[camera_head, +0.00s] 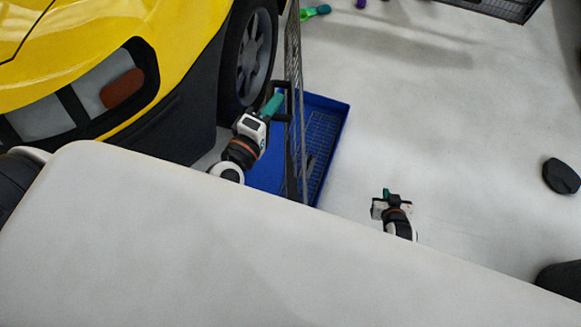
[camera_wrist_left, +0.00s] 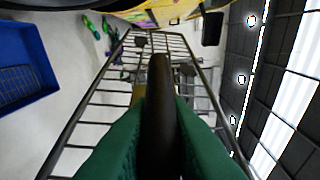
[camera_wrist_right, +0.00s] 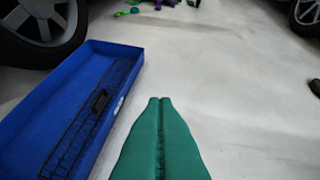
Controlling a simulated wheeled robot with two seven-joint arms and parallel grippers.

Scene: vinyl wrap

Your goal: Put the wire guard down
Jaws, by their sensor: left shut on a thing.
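My left gripper (camera_head: 273,105) is beside the car's wheel in the head view. It is shut on the dark handle of the wire guard (camera_head: 293,85), a grey wire grid seen nearly edge-on and upright. In the left wrist view the green fingers (camera_wrist_left: 160,125) pinch the handle (camera_wrist_left: 160,80), and the grid spreads around them. In the head view the guard overlaps the blue tray (camera_head: 338,130); whether it touches the tray or floor I cannot tell. My right gripper (camera_head: 388,197) is over the floor right of the tray, its green fingertips (camera_wrist_right: 160,100) together and empty.
A dark grid with a handle (camera_wrist_right: 100,102) lies in the blue tray (camera_wrist_right: 40,100). A yellow car (camera_head: 100,40) with a black wheel (camera_head: 250,55) stands close left. Small coloured objects (camera_head: 315,11) lie behind on the floor. The pale floor at right is mostly clear.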

